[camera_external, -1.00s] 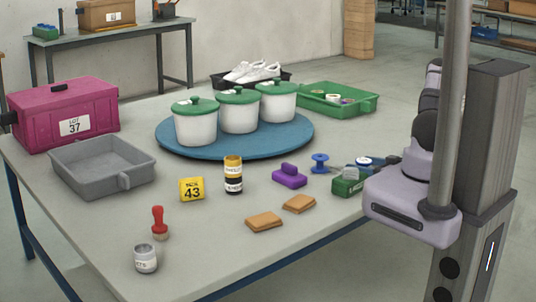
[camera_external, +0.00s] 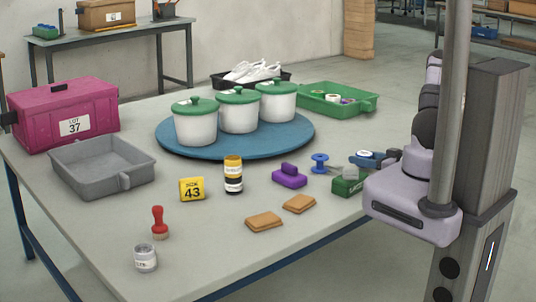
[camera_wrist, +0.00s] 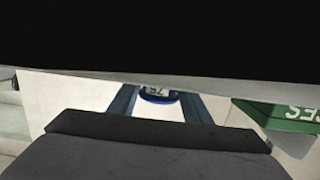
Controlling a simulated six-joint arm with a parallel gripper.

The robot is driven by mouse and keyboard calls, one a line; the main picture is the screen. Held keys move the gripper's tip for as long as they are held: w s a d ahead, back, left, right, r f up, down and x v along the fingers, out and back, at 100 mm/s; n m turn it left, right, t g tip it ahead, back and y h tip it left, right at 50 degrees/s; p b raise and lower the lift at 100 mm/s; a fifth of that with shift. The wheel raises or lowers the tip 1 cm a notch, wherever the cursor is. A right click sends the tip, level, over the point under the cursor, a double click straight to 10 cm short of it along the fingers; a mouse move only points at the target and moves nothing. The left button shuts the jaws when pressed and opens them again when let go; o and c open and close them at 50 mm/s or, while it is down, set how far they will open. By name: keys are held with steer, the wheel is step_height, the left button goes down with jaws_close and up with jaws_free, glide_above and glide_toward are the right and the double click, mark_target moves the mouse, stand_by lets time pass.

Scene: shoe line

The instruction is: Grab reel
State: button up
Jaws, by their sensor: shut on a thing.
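A blue reel with a white labelled face (camera_external: 363,154) is at the right side of the table in the external view. It also shows in the wrist view (camera_wrist: 158,95), between the two fingers, with part of a number on its label. My gripper (camera_external: 368,159) is shut on this reel and seems to hold it just above the table. In the wrist view my gripper (camera_wrist: 160,100) has a finger on each side of it. A large dark shape hides most of the upper wrist view. Another blue spool (camera_external: 320,163) stands on the table to the left.
A green box (camera_external: 348,182) sits close in front of my gripper, and a purple block (camera_external: 289,176) lies to the left. Brown pads (camera_external: 264,222) lie nearer the front. A green tray (camera_external: 318,101) with small rolls stands behind. A blue round board (camera_external: 190,149) carries lidded pots.

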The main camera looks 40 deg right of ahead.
mark_target(364, 153)
steer(key=shift+r+p, duration=0.65)
steer(key=shift+r, duration=3.15)
